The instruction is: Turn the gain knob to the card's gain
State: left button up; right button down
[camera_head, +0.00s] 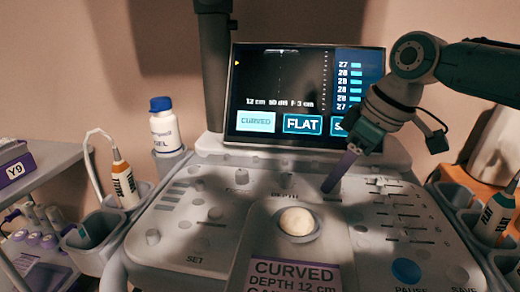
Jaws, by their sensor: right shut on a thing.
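The purple-bordered card (292,276) lies at the front of the console, reading CURVED and DEPTH 12 cm. Its gain line is cut off by the bottom edge of the picture. The screen (305,90) shows a readout row starting 12 cm, with a dB value too small to read surely. My right gripper (329,187) reaches down from the right, its narrow purple fingers shut at the panel right of the DEPTH label. It is shut on what seems to be the gain knob, which the fingers hide along with its label. My left gripper is out of view.
A pale trackball (296,221) sits mid-console, with a blue PAUSE button (406,270) at right front. Other knobs (242,175) stand to the left. A gel bottle (165,127) and an orange-labelled CURVED probe (124,181) stand at left; a FLAT probe (496,211) stands at right.

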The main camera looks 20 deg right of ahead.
jog(key=m+p, duration=0.2)
jog(key=p, duration=0.1)
jog(key=shift+a+r+h, duration=0.1)
jog(key=shift+r+h, duration=0.2)
jog(key=shift+h, duration=0.1)
jog(key=shift+f+m+t+h+p, duration=0.3)
jog(key=shift+m+h+p, duration=0.1)
jog(key=shift+m+p, duration=0.9)
jog(key=c, duration=0.5)
grip_release()
jog(key=p+v, duration=0.3)
jog(key=v, duration=0.7)
jog(key=shift+p, duration=0.4)
